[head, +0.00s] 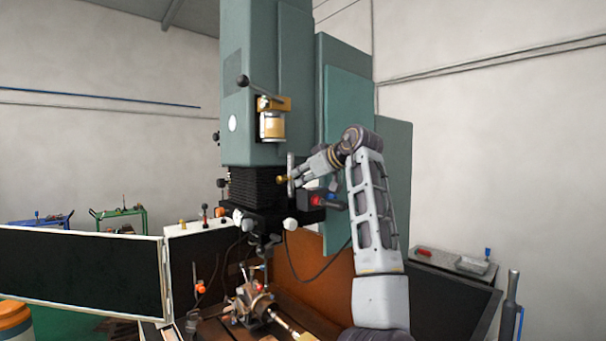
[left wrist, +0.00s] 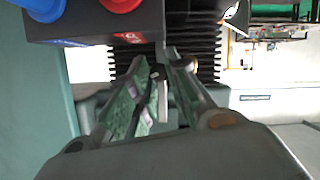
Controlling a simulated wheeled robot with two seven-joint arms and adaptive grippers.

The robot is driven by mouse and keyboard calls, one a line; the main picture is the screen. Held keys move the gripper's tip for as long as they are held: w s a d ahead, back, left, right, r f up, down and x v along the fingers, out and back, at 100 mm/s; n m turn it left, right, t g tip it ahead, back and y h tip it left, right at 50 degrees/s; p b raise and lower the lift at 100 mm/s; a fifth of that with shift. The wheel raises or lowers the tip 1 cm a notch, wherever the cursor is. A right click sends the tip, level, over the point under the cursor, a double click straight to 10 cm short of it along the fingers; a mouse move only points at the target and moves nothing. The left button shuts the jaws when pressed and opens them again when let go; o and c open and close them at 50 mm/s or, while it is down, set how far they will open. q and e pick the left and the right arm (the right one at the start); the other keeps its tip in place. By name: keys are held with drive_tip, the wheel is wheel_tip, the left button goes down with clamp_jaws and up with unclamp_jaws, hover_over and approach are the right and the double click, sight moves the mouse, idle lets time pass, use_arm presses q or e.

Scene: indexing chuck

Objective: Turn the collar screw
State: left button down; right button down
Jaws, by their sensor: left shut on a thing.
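My left gripper (head: 298,175) is beside the black bellows under the green machine head. It is shut on a thin grey upright bar (head: 290,165), with a small brass knob (head: 282,177) beside it. In the left wrist view the fingers (left wrist: 165,85) close around a narrow light-grey piece (left wrist: 162,98). The chuck unit (head: 255,302), with orange-red parts, sits on the machine table below, well apart from the gripper. I cannot pick out the collar screw for certain. My right gripper is not in view.
A dark switch box (head: 318,199) with a red button is just below the gripper; the box also shows close in the left wrist view (left wrist: 95,28). The green machine column (head: 350,95) stands behind my arm. A black guard panel (head: 80,270) is at left.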

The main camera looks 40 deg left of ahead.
use_arm(q)
drive_tip(key=shift+w+r+m+g+p, duration=0.2)
drive_tip(key=shift+m+g+p, duration=0.65)
drive_tip(key=shift+p, duration=0.75)
drive_tip(key=shift+m+p, duration=0.45)
drive_tip(key=shift+m, duration=0.3)
drive_tip(key=shift+f+m+g+y, duration=0.15)
drive_tip(key=shift+m+g+y, duration=0.15)
drive_tip(key=shift+m+g, duration=0.25)
drive_tip(key=shift+w, duration=0.1)
drive_tip(key=c, duration=1.3)
unclamp_jaws()
drive_tip(key=shift+c, duration=0.2)
drive_tip(key=shift+d, duration=0.1)
drive_tip(key=v, duration=1.2)
